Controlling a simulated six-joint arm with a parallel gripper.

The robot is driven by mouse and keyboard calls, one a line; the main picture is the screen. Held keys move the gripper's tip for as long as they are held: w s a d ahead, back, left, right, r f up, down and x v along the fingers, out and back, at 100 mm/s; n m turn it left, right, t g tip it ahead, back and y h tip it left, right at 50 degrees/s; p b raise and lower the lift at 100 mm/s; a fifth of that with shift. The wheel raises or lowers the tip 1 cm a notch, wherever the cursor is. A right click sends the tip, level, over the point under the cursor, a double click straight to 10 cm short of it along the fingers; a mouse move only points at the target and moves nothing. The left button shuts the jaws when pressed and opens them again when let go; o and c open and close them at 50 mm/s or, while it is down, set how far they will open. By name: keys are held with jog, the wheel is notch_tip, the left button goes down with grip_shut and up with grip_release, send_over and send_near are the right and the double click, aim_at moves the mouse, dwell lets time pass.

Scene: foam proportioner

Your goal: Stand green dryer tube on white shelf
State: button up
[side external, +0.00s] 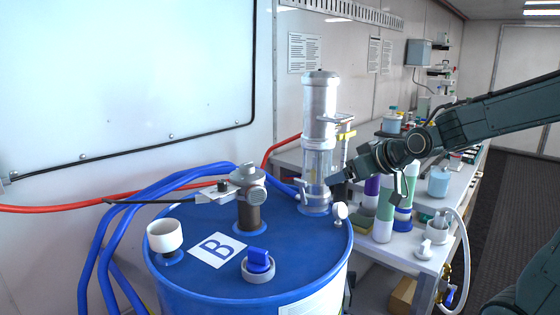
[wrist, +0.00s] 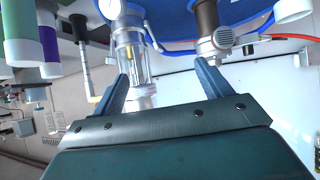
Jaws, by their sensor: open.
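Green tubes with white lower ends stand upright on the white shelf (side external: 408,258), right of the drum. The nearest green tube (side external: 384,207) is in front of a purple-topped tube (side external: 371,190) and beside one with blue bands (side external: 404,212). I cannot tell these apart as dryer tubes by any label. In the wrist view a green tube (wrist: 17,22) is at the upper left, outside my fingers. My gripper (wrist: 161,70) is open and empty. Its fingers are spread in front of the clear-and-metal cylinder (wrist: 130,50). In the side view my gripper (side external: 366,186) is between that cylinder and the tubes.
A blue drum (side external: 325,265) carries the tall metal cylinder (side external: 319,105), a valve fitting (side external: 248,190), a white cup (side external: 165,236) and a blue cap (side external: 258,261). Blue and red hoses run left. A white jar (side external: 435,232) and clear hose occupy the shelf's right side.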

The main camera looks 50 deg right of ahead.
jog(key=s+a+n+g+y, duration=0.1)
jog(key=s+a+g, duration=0.1)
jog(key=s+a, duration=0.3)
jog(key=s+a+f+n+g+y, duration=0.1)
jog(key=s+a+g, duration=0.2)
jog(key=s, duration=1)
jog(key=a, duration=0.3)
jog(key=shift+s+a+f+y, duration=0.25)
jog(key=shift+s+a+y, duration=0.05)
